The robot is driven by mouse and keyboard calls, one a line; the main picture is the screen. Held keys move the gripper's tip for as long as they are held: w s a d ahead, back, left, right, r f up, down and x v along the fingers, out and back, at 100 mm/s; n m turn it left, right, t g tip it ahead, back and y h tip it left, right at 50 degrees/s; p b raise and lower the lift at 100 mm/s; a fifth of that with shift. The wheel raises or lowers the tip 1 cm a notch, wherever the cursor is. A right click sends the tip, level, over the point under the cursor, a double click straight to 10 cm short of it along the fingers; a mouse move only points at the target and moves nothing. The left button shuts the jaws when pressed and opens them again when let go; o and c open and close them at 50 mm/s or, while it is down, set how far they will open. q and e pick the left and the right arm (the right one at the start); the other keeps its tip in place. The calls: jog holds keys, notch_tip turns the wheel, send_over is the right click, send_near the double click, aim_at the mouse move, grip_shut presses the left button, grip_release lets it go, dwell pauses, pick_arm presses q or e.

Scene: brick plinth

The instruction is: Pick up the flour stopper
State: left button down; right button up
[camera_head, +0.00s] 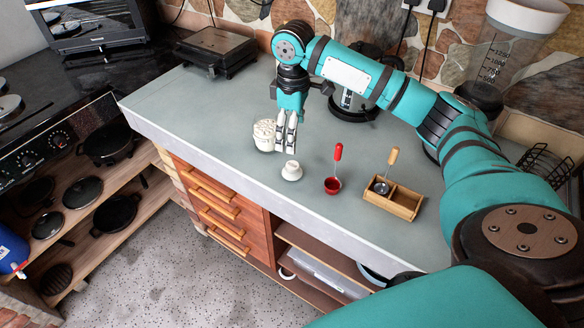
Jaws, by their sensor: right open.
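A small white stopper (291,171) stands on the grey counter, near its front edge. A white jar (263,136) with pale, lumpy contents at its open top stands behind it and to the left. My right gripper (286,146) is open, pointing down beside the jar's right side and just behind the stopper. Its fingers cover part of the jar's right edge; whether they touch the jar I cannot tell. Nothing shows between the fingers. My left gripper is not in view.
A red scoop (333,184) with an upright handle stands right of the stopper. A wooden two-part box (404,204) with a metal scoop (382,187) is farther right. A blender jug (510,50) is at the back right.

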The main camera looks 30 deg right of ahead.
jog(key=p, duration=0.1)
send_over(293, 165)
jog(key=f, duration=0.6)
jog(key=shift+w+d+f, duration=0.2)
jog(key=shift+f, duration=0.2)
jog(key=shift+s+a+f+p, duration=0.15)
jog(key=shift+f+p, duration=0.25)
jog(key=shift+f, duration=0.2)
notch_tip(293, 165, down, 4)
jog(key=shift+s+a+r+p, duration=0.1)
jog(key=shift+s+r+p, duration=0.1)
jog(key=shift+p, duration=0.3)
jog(key=shift+f, duration=0.35)
jog(key=shift+c, duration=0.2)
jog(key=c, duration=1.2)
jog(key=shift+w+r, duration=0.1)
